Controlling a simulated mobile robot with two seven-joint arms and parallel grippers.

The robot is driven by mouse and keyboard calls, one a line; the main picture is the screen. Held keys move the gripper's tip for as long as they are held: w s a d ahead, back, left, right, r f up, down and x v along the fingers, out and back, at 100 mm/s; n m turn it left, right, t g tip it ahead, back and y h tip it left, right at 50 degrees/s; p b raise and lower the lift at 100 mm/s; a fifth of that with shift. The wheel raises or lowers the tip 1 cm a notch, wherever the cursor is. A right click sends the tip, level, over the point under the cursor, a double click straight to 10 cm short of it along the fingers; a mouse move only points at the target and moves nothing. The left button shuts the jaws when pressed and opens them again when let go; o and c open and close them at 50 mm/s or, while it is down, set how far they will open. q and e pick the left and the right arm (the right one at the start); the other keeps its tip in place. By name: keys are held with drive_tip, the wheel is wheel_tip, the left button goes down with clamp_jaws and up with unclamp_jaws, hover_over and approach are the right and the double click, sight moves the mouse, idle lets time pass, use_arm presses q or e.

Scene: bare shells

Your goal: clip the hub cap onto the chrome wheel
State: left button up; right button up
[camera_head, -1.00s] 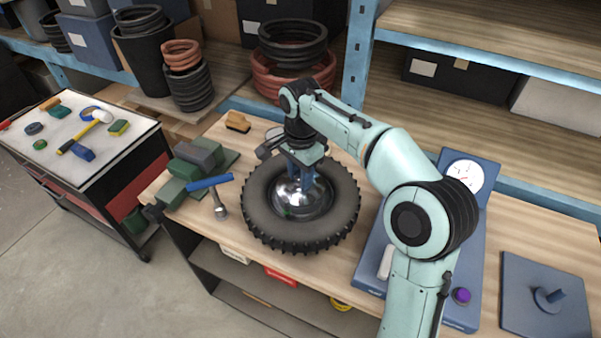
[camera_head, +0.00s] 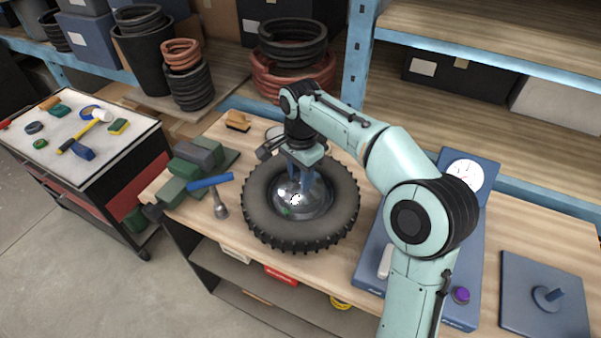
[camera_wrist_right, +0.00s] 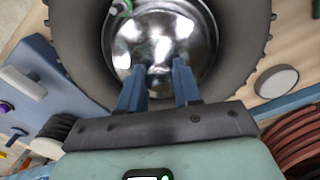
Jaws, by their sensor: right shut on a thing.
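The chrome wheel (camera_head: 322,208) lies flat inside a black knobbly tyre (camera_head: 258,224) on the wooden bench, with a small green part (camera_head: 287,212) at its near side. My right gripper (camera_head: 301,187) points down over the wheel's middle. In the right wrist view its two blue fingers (camera_wrist_right: 156,72) are shut on a shiny chrome piece (camera_wrist_right: 160,82), which looks like the hub cap. Chrome on chrome blurs the edge between cap and wheel, so I cannot tell whether the cap is seated. My left gripper is out of view.
A round pale disc (camera_wrist_right: 276,82) lies beside the tyre. A blue gauge stand (camera_head: 468,170) and a blue plate with a peg (camera_head: 545,300) are at right.

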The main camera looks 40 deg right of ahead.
drive_tip(key=o, duration=1.6)
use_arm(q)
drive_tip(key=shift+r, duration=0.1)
use_arm(e)
drive_tip(key=shift+r, duration=0.1)
drive_tip(key=shift+r+p, duration=1.4)
drive_tip(key=shift+r, duration=2)
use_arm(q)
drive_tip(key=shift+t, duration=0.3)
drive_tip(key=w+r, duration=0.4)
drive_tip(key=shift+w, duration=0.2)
use_arm(e)
clamp_jaws()
